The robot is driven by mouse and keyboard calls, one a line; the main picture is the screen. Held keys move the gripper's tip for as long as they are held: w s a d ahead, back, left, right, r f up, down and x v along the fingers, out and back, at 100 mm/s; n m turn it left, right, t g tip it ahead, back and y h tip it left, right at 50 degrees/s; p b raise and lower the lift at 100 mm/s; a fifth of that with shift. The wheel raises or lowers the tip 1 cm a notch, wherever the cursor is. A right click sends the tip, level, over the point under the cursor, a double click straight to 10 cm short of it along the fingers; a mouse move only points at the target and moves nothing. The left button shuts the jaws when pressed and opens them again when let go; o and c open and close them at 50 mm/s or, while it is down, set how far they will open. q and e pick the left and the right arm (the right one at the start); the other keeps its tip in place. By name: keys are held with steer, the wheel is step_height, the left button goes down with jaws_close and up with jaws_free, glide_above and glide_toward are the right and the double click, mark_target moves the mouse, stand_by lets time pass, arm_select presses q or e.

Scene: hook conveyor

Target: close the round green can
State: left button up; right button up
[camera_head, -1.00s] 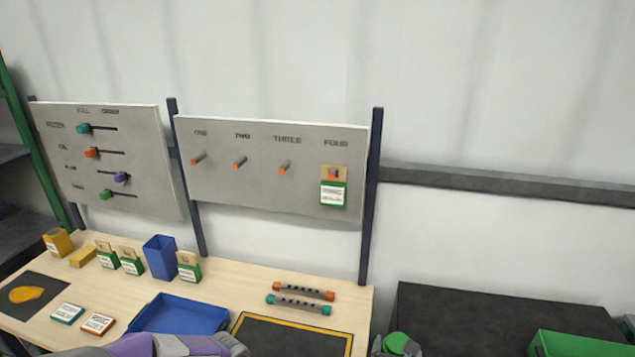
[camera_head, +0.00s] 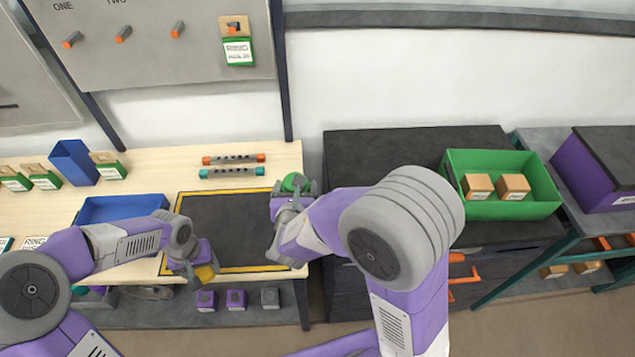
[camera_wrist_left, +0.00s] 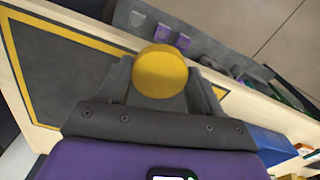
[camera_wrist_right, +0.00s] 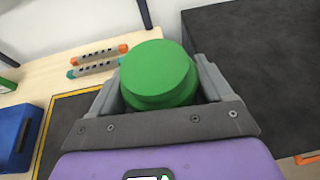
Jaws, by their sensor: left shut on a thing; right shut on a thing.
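The round green can (camera_head: 293,182) is in my right gripper (camera_head: 287,200), above the right edge of the table. In the right wrist view the green can (camera_wrist_right: 158,73) sits between the two fingers, its round top facing the camera. My left gripper (camera_head: 190,272) is shut on a round yellow thing (camera_head: 205,273), over the front edge of the table. In the left wrist view the yellow thing (camera_wrist_left: 160,70) shows a flat round face between the fingers. I cannot tell whether a lid is on the green can.
A dark mat with a yellow border (camera_head: 225,264) lies between the grippers. A blue tray (camera_head: 105,210) is to its left. Two rods with coloured ends (camera_head: 232,172) lie behind it. A green bin (camera_head: 455,208) with two boxes stands on the dark cabinet at right.

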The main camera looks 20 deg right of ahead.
steer(key=w+a+r, duration=0.1)
steer(key=w+a, duration=0.1)
steer(key=a, duration=0.8)
steer(key=shift+w, duration=0.15)
arm_select(q)
steer(key=w+d+r, duration=0.2)
steer(key=w+r, duration=0.5)
steer(key=w+d+r, duration=0.3)
steer(key=w+r, duration=0.4)
steer(key=s+d+r+n, duration=0.2)
steer(key=d+r, duration=0.4)
steer(key=s+d+r+n, duration=0.2)
steer(key=d+r+n, duration=0.1)
steer(key=d+r, duration=0.3)
steer(key=shift+s+d+r+n, duration=0.2)
steer(key=shift+s+r+n, duration=0.15)
steer(key=shift+r, duration=0.15)
arm_select(e)
steer(key=shift+r, duration=0.1)
